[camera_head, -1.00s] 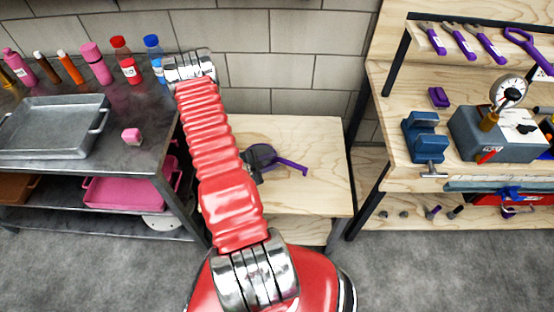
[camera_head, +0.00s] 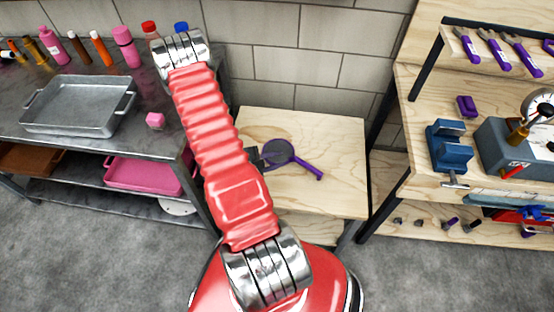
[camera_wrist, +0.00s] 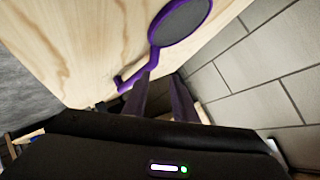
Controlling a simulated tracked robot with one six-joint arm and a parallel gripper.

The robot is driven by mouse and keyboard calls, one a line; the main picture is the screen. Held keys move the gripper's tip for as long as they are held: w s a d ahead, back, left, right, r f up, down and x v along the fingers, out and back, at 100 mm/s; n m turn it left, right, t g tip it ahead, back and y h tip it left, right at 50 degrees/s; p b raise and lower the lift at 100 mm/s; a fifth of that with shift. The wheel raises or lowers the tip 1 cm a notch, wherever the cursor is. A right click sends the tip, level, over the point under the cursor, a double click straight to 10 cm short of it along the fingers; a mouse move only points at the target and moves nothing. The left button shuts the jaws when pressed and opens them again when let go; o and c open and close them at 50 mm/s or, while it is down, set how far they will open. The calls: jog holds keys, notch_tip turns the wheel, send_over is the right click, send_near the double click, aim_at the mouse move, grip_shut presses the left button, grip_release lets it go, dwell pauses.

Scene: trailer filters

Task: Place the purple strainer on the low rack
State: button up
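The purple strainer (camera_head: 277,152) lies on the small light wooden table (camera_head: 345,195) by the wall. Its round dark mesh is on the left and its purple handle points to the lower right. The strainer (camera_wrist: 180,20) also shows at the top of the wrist view, its bent handle running down toward the fingers. My gripper (camera_wrist: 160,90) shows two dark fingers with a gap between them. The near finger overlaps the handle's edge in the picture, and I see no grip on it. In the head view the gripper is mostly hidden behind my red arm.
A wooden workbench at right holds a blue vise (camera_head: 449,145) and purple-handled tools. A tiled wall stands close behind.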

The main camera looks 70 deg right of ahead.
dwell(0.5)
jog(key=w+a+r+m+t+y, duration=0.1)
jog(key=w+a+r+m, duration=0.3)
jog(key=r+m, duration=0.35)
jog(key=w+a+r+m, duration=0.35)
jog(key=r+m, duration=0.25)
jog(key=r, duration=0.3)
jog(key=w+a+r+m+t+y, duration=0.1)
jog(key=w+a+r+m, duration=0.35)
jog(key=r+m, duration=0.35)
jog(key=a+r+m+t+y, duration=0.2)
jog(key=a+r+m, duration=0.4)
jog(key=a, duration=0.4)
jog(key=a+r+m+t+y, duration=0.3)
jog(key=a+r+m, duration=0.3)
jog(key=a, duration=0.5)
jog(key=w+a+r+m+t+y, duration=0.1)
jog(key=a+r+m+t+y, duration=0.2)
jog(key=a, duration=0.7)
notch_tip(320, 180, up, 4)
jog(key=m+t, duration=0.2)
jog(key=m, duration=0.1)
jog(key=shift+a, duration=0.35)
